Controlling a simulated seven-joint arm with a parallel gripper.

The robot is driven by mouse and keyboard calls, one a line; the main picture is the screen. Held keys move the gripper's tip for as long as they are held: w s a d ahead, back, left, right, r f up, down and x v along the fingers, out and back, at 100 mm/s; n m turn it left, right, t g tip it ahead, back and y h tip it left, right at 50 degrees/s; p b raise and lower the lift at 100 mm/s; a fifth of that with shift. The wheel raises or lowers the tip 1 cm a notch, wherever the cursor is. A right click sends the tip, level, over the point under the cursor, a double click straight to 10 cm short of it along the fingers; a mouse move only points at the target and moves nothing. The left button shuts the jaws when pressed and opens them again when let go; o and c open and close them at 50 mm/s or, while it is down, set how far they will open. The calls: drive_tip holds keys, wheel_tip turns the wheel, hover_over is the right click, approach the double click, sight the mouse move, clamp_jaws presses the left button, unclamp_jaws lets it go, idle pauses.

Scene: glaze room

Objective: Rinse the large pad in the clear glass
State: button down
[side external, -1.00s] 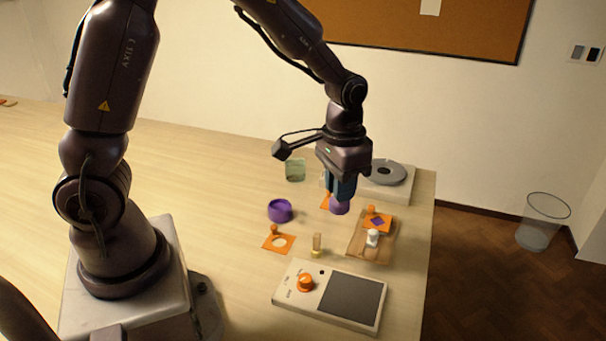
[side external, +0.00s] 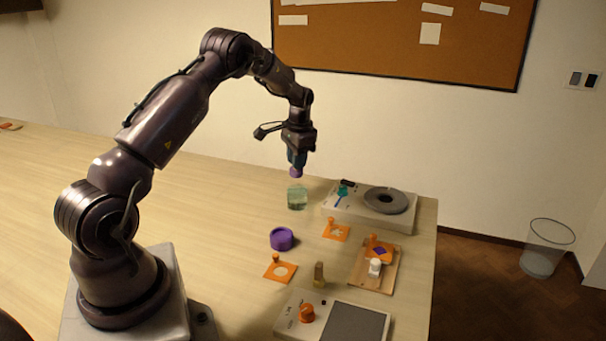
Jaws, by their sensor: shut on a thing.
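My gripper (side external: 297,165) is shut on a purple pad (side external: 296,173), which points down from the fingers. The clear glass (side external: 297,198) stands upright on the table with pale greenish liquid in it. The pad is directly above the glass's mouth, close to the rim. I cannot tell whether its lower end is inside the rim.
Right of the glass is a white unit (side external: 342,206) with a grey disc (side external: 386,200). Nearer stand a purple bowl (side external: 281,239), orange stencils (side external: 335,231), a wooden tray (side external: 364,274) and a knobbed control box (side external: 297,321).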

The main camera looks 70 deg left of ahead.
sight(298, 175)
drive_tip(key=shift+w+a+r+m, duration=0.1)
drive_tip(key=shift+w+r+m, duration=0.1)
drive_tip(key=shift+r+m, duration=0.15)
drive_tip(key=shift+f, duration=1.75)
drive_tip(key=shift+f, duration=0.1)
drive_tip(key=shift+f, duration=0.75)
drive_tip(key=shift+f, duration=0.1)
drive_tip(key=shift+f, duration=0.8)
